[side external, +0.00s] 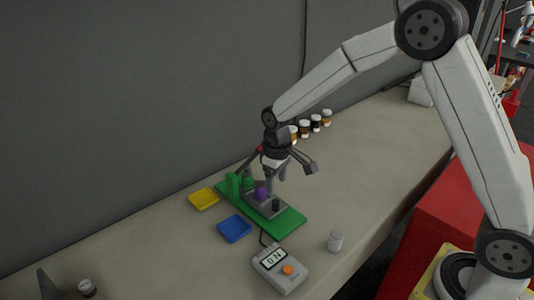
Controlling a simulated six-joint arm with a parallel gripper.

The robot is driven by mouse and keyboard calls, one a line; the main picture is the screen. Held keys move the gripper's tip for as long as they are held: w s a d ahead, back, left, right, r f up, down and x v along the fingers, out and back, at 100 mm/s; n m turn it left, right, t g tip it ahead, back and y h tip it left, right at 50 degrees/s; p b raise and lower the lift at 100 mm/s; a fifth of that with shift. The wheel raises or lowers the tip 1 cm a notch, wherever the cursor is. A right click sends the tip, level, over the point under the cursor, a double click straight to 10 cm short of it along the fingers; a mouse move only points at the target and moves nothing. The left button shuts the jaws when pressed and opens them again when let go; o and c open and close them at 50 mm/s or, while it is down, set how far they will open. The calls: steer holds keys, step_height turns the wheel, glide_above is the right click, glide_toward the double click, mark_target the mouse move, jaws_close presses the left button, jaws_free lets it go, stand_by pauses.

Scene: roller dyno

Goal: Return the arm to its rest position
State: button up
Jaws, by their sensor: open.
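My white arm reaches in from the right, and my gripper (276,178) points down over the green board (290,223). Its jaws are open. A grey block with a purple part (262,194) and a dark knob (276,205) sits on the board, just below the gripper. I cannot tell whether the fingertips touch anything there. Green upright parts (233,186) stand at the board's left end. My gripper partly hides the back of the board.
A yellow tray (204,199), a blue tray (235,229) and a grey meter reading "ON" (280,269) surround the board. Several jars (315,123) line the wall behind.

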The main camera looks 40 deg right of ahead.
steer(key=shift+s, duration=0.1)
steer(key=s+d+m+t, duration=0.1)
steer(key=s, duration=0.4)
steer(key=s+d+r, duration=0.1)
steer(key=s, duration=0.5)
steer(key=s+d+r+m+t, duration=0.1)
steer(key=s, duration=0.4)
steer(key=shift+s+r+m+t, duration=0.15)
steer(key=shift+s+m+t, duration=0.15)
steer(key=shift+s, duration=0.5)
